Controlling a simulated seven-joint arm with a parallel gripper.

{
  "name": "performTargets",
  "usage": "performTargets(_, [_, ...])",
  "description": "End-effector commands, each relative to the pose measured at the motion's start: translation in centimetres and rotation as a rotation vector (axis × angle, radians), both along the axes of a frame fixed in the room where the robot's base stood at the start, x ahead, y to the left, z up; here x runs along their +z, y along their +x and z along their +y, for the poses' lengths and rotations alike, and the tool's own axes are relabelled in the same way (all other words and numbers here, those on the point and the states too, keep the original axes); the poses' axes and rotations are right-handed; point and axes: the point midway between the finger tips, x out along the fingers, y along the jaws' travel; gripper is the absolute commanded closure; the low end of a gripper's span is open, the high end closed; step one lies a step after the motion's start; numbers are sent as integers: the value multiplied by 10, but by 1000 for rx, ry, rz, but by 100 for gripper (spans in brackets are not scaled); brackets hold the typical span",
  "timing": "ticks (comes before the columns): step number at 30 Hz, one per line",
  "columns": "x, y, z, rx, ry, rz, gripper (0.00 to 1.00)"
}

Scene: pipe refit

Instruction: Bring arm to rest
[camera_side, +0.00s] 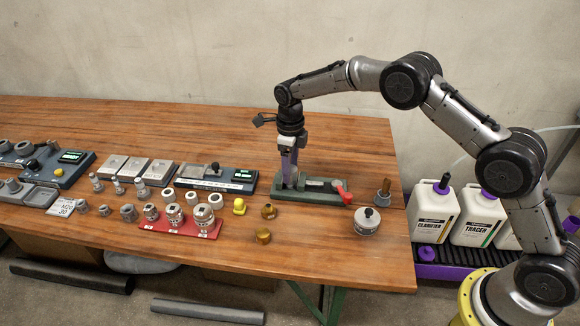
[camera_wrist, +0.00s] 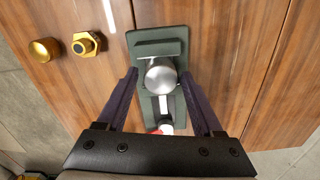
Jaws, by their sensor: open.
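My gripper (camera_side: 289,165) points straight down over the left part of a green clamp fixture (camera_side: 322,196) on the wooden bench. In the wrist view the two purple fingers of my gripper (camera_wrist: 160,85) are spread apart. A round silver part (camera_wrist: 161,76) on the green fixture (camera_wrist: 146,37) shows between them, and I see no finger touching it. Whether the fingertips are above the part or down beside it is hard to tell. The fixture's red handle (camera_side: 343,192) is at its right end.
A silver canister (camera_side: 367,221) and a grey cone with a brown handle (camera_side: 383,192) stand to the right. White jugs (camera_side: 435,212) stand beyond the bench's right edge.

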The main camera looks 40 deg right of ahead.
Motion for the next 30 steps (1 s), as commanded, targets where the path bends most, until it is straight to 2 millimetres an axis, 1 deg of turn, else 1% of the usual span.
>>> performTargets(6, [0, 0, -1, 269, 0, 0, 32])
performTargets(9, [0, 0, -1, 359, -1, 1, 32])
performTargets(12, [0, 0, -1, 403, -1, 1, 32])
performTargets(20, [0, 0, -1, 410, -1, 1, 32])
performTargets(22, [0, 0, -1, 435, -1, 1, 32])
performTargets(26, [0, 0, -1, 570, -1, 1, 32])
performTargets(30, [0, 0, -1, 747, 0, 1, 32])
